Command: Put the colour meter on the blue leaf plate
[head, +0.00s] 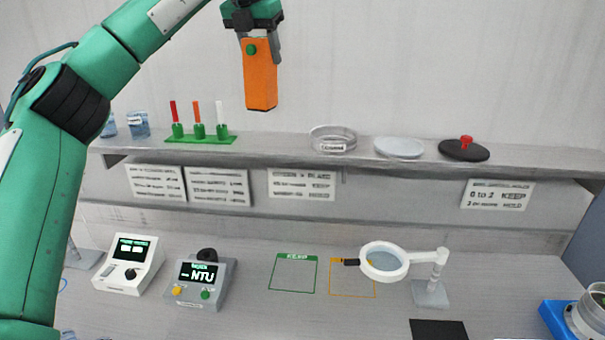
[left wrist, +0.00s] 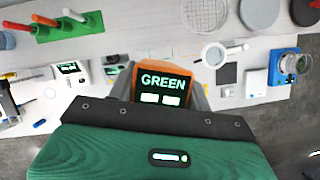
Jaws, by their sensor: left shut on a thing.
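The colour meter (head: 260,85) is an orange block with a green button, hanging upright in the head view above the shelf. My left gripper (head: 259,42) is shut around its upper end, well clear of any surface. In the left wrist view the colour meter (left wrist: 162,88) shows a dark screen reading GREEN, between my fingers. I cannot make out a blue leaf plate for certain in either view. My right gripper is not in view.
A shelf (head: 270,148) carries a green tube rack (head: 200,139), a glass dish (head: 333,139) and round discs. Below stand two meters, a magnifier (head: 384,262) over an orange outline, and a blue-based device (head: 556,318). The green KEEP outline (head: 292,275) is empty.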

